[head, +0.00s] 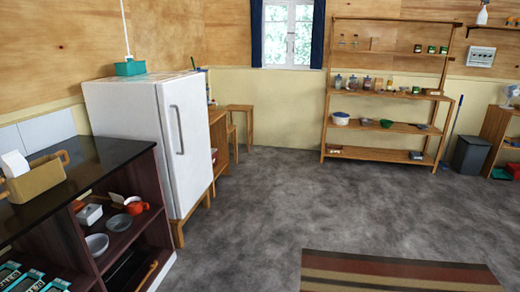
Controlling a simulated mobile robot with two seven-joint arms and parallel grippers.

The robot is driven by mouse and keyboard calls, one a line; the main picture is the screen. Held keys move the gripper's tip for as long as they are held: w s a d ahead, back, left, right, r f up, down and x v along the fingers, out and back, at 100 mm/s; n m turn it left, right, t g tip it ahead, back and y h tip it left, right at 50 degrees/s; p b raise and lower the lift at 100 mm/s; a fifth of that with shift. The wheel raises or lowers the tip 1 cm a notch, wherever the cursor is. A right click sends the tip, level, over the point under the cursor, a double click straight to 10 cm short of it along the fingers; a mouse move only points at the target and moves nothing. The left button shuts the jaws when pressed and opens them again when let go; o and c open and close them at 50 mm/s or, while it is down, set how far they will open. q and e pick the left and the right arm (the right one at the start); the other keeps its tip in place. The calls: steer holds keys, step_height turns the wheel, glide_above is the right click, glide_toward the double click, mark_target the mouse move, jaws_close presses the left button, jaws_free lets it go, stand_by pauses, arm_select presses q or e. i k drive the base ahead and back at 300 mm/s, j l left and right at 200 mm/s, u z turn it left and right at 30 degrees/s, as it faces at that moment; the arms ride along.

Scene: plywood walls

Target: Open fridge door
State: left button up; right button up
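A white fridge (130,140) stands against the left wall, past the dark counter, on short wooden legs. Its door (186,145) faces right into the room and looks shut. A long grey vertical handle (178,130) is on the door, on its upper half near the left edge. The fridge stands some way ahead and to the left. Neither of my grippers shows in the head view.
A dark counter with open shelves (92,160) is at the near left, holding bowls and a red pot. A striped rug (395,274) lies at the front right. A wooden shelf (385,155) stands at the back. The grey floor (265,205) between is clear.

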mark_target(191, 174)
steer(key=i, duration=2.6)
steer(key=i+u, duration=0.25)
steer(key=i+l+u, duration=0.1)
steer(key=u, duration=0.15)
steer(key=i, duration=0.1)
